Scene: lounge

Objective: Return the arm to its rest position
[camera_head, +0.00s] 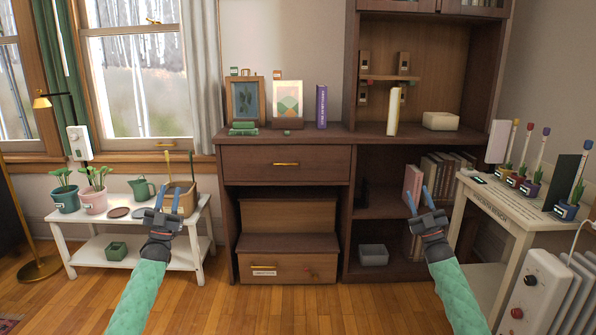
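My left gripper (167,200) is raised in front of the low white plant bench, its two blue fingers apart with nothing between them. My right gripper (417,200) is raised in front of the dark bookcase, to the left of the white side table. Its blue fingers are also apart and hold nothing that I can see. Both arms, in green sleeves, reach up from the bottom of the view in a roughly mirrored pose.
The white bench (75,218) bears potted plants and a green watering can (142,190). The wooden cabinet (285,143) stands ahead, its top holding frames and a purple book (321,106). The side table (490,208) and a radiator (575,295) are at right. The middle floor is clear.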

